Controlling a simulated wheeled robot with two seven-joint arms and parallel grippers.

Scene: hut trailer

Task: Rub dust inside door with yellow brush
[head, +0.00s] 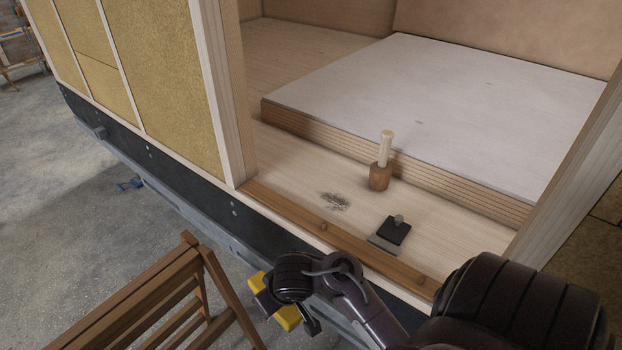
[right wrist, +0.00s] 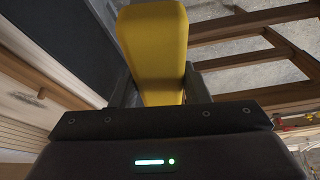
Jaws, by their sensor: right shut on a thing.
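A dark patch of dust (head: 335,201) lies on the pale wooden floor just inside the door opening, behind the brown sill. My right gripper (head: 270,300) is outside the opening, below and in front of the sill. It is shut on the yellow brush (head: 288,318), which is apart from the dust. In the right wrist view the brush's yellow body (right wrist: 153,50) sticks out from between the fingers; its bristles cannot be made out. My left gripper is not in view.
A wooden mallet (head: 381,165) stands right of the dust, and a black flat tool with a knob (head: 392,232) lies near the sill (head: 324,228). A white-topped raised platform (head: 440,100) is behind. A wooden step ladder (head: 150,295) stands left of my gripper. Door posts (head: 228,90) flank the opening.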

